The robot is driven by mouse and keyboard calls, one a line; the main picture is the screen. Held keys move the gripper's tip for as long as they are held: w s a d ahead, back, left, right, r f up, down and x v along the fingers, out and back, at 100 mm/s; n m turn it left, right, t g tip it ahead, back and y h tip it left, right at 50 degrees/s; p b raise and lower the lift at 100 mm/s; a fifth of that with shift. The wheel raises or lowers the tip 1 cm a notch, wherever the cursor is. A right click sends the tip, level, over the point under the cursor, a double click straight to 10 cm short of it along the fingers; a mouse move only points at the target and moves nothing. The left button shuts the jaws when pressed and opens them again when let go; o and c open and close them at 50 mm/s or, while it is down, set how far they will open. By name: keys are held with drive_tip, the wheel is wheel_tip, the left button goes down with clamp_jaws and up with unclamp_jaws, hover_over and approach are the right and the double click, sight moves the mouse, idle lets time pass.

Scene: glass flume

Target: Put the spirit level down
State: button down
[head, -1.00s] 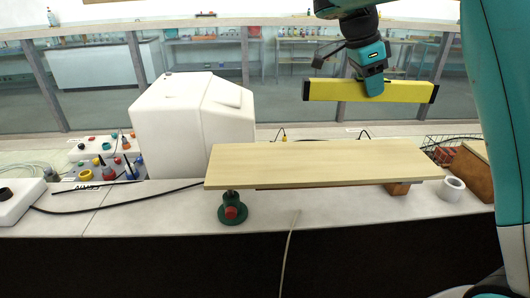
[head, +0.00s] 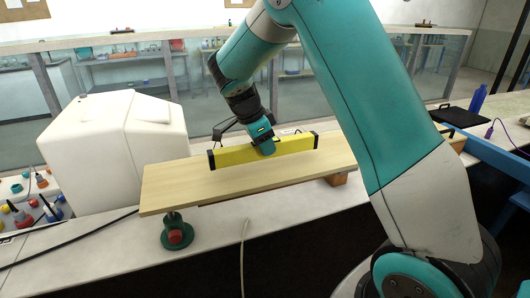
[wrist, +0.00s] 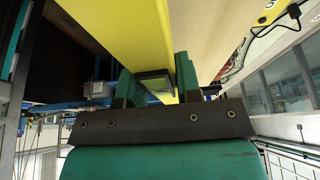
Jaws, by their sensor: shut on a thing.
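The spirit level (head: 236,156) is a long yellow bar with black end caps. My gripper (head: 265,148) is shut on it near its middle; in the wrist view the level (wrist: 135,35) passes between the two green fingers (wrist: 155,85). The pale wooden board (head: 190,188) lies under the level, propped on a green-and-red jack (head: 175,234) at its left and a brown block (head: 337,179) at its right. The level runs roughly along the board, low over or touching its top; I cannot tell whether it touches.
A large white box (head: 110,150) stands to the left of the board. Colourful small parts (head: 22,217) lie at the far left. A pale cable (head: 243,255) hangs over the bench's front edge. A glass wall (head: 115,67) runs behind. A blue bottle (head: 478,98) stands at the right.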

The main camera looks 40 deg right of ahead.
drive_tip(key=shift+f, duration=1.45)
drive_tip(key=shift+f, duration=0.1)
drive_tip(key=c, duration=0.8)
unclamp_jaws()
drive_tip(key=b+v, duration=0.1)
drive_tip(key=v, duration=1)
drive_tip(key=shift+a+r, duration=0.1)
drive_tip(key=shift+r, duration=0.15)
drive_tip(key=shift+a+r+n, duration=0.25)
drive_tip(key=shift+r+n, duration=0.05)
drive_tip(key=s+a+n+y, duration=0.2)
drive_tip(key=s+a+n, duration=0.4)
drive_tip(key=s+n, duration=0.3)
drive_tip(key=s+a+n+y, duration=0.3)
drive_tip(key=s+a+n, duration=0.3)
drive_tip(key=s+n, duration=0.3)
drive_tip(key=s+a+n+t+y, duration=0.1)
drive_tip(key=s+a+n+y, duration=0.2)
drive_tip(key=s+a+n, duration=0.4)
drive_tip(key=s+n, duration=0.2)
drive_tip(key=s, duration=0.1)
drive_tip(key=shift+s+r+n, duration=0.2)
drive_tip(key=shift+s+n, duration=0.1)
drive_tip(key=shift+n, duration=0.1)
